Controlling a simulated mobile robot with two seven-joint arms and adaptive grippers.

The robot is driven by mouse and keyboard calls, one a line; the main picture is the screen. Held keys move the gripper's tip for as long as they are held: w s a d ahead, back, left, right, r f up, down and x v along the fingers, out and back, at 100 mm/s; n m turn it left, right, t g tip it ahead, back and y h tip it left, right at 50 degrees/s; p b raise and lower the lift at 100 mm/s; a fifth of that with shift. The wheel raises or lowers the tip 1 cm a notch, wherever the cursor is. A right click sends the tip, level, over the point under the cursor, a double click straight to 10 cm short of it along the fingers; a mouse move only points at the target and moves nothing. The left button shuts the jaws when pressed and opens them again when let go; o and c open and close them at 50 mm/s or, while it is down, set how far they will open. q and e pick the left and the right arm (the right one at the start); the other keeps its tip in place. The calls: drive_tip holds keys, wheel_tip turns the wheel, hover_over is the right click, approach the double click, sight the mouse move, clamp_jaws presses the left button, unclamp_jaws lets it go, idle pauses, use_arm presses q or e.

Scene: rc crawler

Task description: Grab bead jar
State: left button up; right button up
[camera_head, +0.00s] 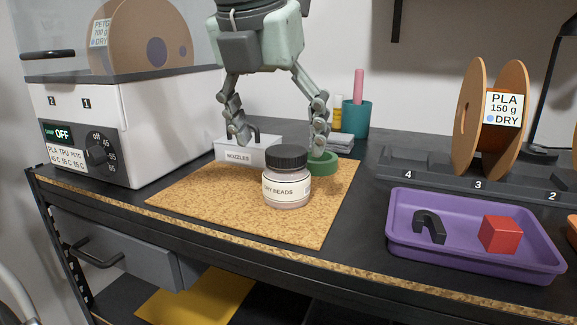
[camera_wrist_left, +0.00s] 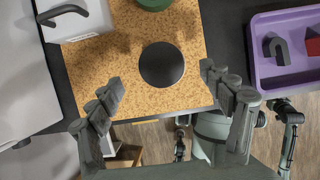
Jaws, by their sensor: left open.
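The bead jar (camera_head: 287,178) is a clear jar with a black lid and a label reading "BEADS". It stands upright on the cork mat (camera_head: 190,195). In the left wrist view its round black lid (camera_wrist_left: 161,65) shows from above. My left gripper (camera_head: 279,140) is open and points down above the mat, its fingers apart and empty. In the left wrist view the lid lies ahead of and between the two fingers of the gripper (camera_wrist_left: 165,98), touching neither. My right gripper does not show clearly.
A white "NOZZLES" box (camera_head: 247,150) and a green round object (camera_head: 323,164) sit behind the jar. A purple tray (camera_head: 470,262) with a black hook and red cube lies right. A filament dryer (camera_head: 130,120) stands left. A spool (camera_head: 490,125) stands in a rack at right.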

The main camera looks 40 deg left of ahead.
sight(285, 151)
use_arm(q)
drive_tip(key=shift+w+a, duration=0.1)
drive_tip(key=shift+w, duration=0.1)
drive_tip(key=shift+w+f, duration=0.1)
drive_tip(key=shift+f, duration=0.25)
drive_tip(key=x, duration=0.4)
drive_tip(key=shift+w, duration=0.15)
drive_tip(key=shift+x, duration=1.1)
drive_tip(key=shift+w+f, duration=0.15)
drive_tip(key=shift+f, duration=0.05)
drive_tip(key=shift+c, duration=1.6)
drive_tip(key=c, duration=1)
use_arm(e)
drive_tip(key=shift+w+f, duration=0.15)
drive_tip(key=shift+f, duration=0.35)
